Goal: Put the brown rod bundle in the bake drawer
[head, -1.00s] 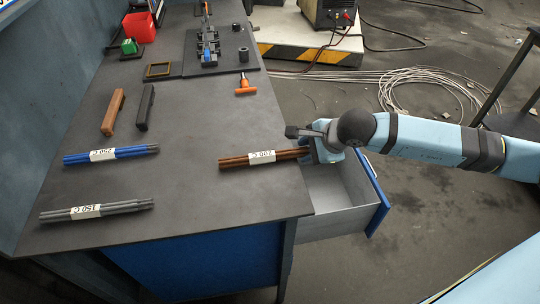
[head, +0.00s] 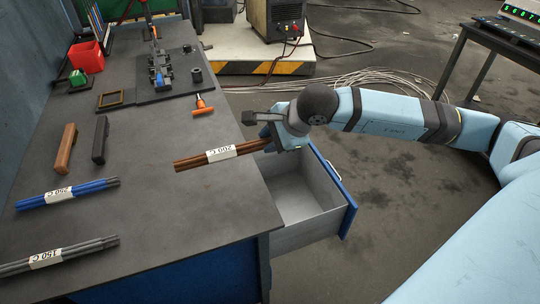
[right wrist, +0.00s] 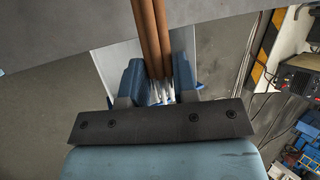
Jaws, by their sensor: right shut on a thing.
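The brown rod bundle (head: 195,161) has a white label reading 200 C. In the head view it shows at the right edge of the dark tabletop, its right end in my right gripper (head: 268,142). The right wrist view shows the brown rods (right wrist: 151,35) between the two blue fingers (right wrist: 156,85), which are shut on them. I cannot tell whether the bundle still touches the table. The open drawer (head: 305,195), with grey inside and a blue front, sticks out below the gripper and looks empty where visible. My left gripper is not in view.
The blue rod bundle (head: 85,189) and grey rod bundle (head: 75,252) lie on the table's left side. Brown (head: 66,148) and black (head: 100,139) bars, an orange-handled tool (head: 203,105) and a red bin (head: 87,56) stand farther back. Cables (head: 350,82) lie on the floor beyond.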

